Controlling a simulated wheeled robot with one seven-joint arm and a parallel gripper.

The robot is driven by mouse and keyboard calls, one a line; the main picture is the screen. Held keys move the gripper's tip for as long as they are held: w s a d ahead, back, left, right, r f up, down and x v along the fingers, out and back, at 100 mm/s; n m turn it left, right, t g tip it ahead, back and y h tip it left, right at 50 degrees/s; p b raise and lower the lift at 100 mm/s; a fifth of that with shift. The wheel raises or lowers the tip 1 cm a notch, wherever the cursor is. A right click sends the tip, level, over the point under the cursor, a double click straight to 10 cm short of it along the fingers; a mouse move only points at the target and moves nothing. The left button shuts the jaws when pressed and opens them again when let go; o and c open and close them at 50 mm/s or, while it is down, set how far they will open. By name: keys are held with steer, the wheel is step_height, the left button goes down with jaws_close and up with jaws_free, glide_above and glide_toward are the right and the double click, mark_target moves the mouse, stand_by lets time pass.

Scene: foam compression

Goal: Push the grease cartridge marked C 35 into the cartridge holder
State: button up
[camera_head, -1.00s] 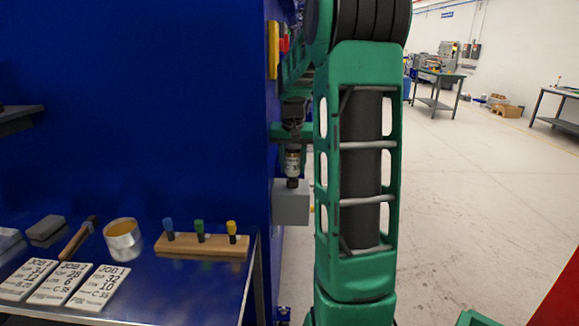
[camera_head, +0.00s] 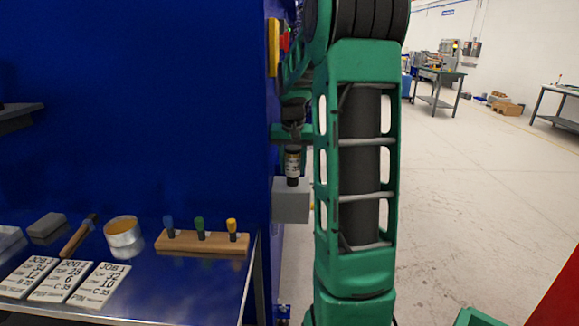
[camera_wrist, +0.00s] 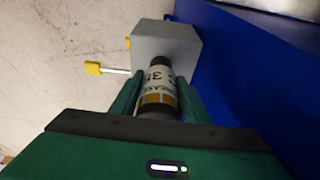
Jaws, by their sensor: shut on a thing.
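The grease cartridge (camera_head: 292,163) is a small dark-capped cylinder with a pale label and an amber band, held upright with its dark nose down at the cartridge holder. My gripper (camera_head: 292,146) is shut on the cartridge above the holder.
A yellow-tipped lever (camera_wrist: 95,68) sticks out from the holder's side. The blue panel (camera_head: 140,100) stands close beside my gripper. The bench at left bears job cards (camera_head: 62,280), a tin (camera_head: 123,240) and a wooden rack (camera_head: 202,243). Open floor lies to the right.

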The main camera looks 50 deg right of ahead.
mark_target(293, 149)
steer(key=shift+f, duration=0.55)
steer(key=o, duration=1.2)
steer(key=shift+o, duration=0.2)
steer(key=shift+r, duration=0.1)
steer(key=shift+r, duration=2.85)
steer(key=v, duration=1)
steer(key=shift+r, duration=0.35)
